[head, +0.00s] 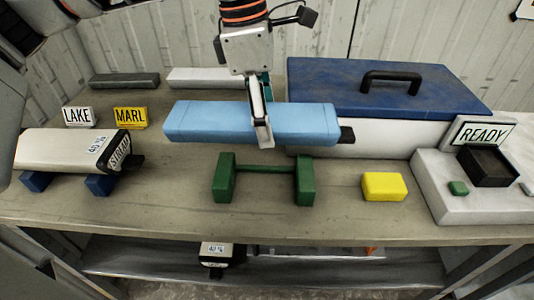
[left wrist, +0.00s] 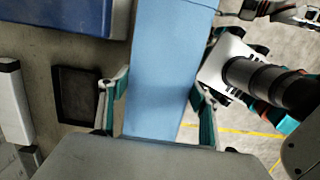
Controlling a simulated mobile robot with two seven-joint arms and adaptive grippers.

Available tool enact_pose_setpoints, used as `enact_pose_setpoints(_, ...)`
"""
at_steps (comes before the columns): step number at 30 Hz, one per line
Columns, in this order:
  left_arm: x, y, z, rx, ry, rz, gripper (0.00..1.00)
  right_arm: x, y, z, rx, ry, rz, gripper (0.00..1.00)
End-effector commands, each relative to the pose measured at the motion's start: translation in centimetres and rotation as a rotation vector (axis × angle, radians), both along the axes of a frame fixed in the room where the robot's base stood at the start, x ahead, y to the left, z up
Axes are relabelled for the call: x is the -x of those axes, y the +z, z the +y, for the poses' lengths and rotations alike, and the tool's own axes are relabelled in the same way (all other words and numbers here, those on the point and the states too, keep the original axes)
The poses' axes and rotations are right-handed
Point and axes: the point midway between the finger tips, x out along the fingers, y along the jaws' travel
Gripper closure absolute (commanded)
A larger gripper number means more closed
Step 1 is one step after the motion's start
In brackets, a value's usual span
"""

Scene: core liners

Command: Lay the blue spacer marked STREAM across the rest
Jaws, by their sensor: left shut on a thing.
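My left gripper (head: 262,132) is shut across the middle of a long light-blue bar (head: 200,122). In the head view the bar hangs level, left to right, above and behind a green rest (head: 225,180) with two uprights and a crossbar. In the left wrist view the blue bar (left wrist: 168,75) runs between the two fingers (left wrist: 160,112). No lettering shows on it. A white block (head: 60,150) labelled STREAM on its end lies across blue supports (head: 100,185) at the left. Part of another arm of mine shows at the right of the wrist view; its jaws are unclear.
LAKE (head: 78,117) and MARL (head: 130,118) tags stand at the left. A blue-lidded case (head: 330,80) stands behind, right. A yellow block (head: 384,187) and a READY sign (head: 483,133) are at the right. The table in front of the green rest is clear.

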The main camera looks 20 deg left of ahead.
Motion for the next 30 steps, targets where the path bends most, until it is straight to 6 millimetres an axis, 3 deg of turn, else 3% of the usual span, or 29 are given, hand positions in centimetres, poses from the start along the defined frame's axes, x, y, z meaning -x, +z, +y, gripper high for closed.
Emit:
enact_pose_setpoints(1,0.1,-1.5,0.0,0.0,-0.001,0.006,0.89,-0.2,-0.1,-0.1,0.002,0.0,-0.003,0.6)
enact_pose_setpoints(4,0.1,-3.3,0.0,-0.001,-0.002,0.004,0.89,-0.8,0.2,-0.1,0.004,0.001,-0.014,0.6)
enact_pose_setpoints(14,0.0,-5.8,0.0,-0.001,0.0,0.001,0.89,-1.3,0.6,-0.1,0.005,0.002,-0.028,0.6)
enact_pose_setpoints(21,0.1,-9.1,0.0,0.0,0.0,0.003,0.89,-0.7,-0.4,-0.1,0.01,0.003,-0.01,0.6)
enact_pose_setpoints(30,0.0,-9.2,0.0,0.0,0.0,0.0,0.89,-0.7,-0.3,-0.1,0.011,0.004,-0.012,0.6)
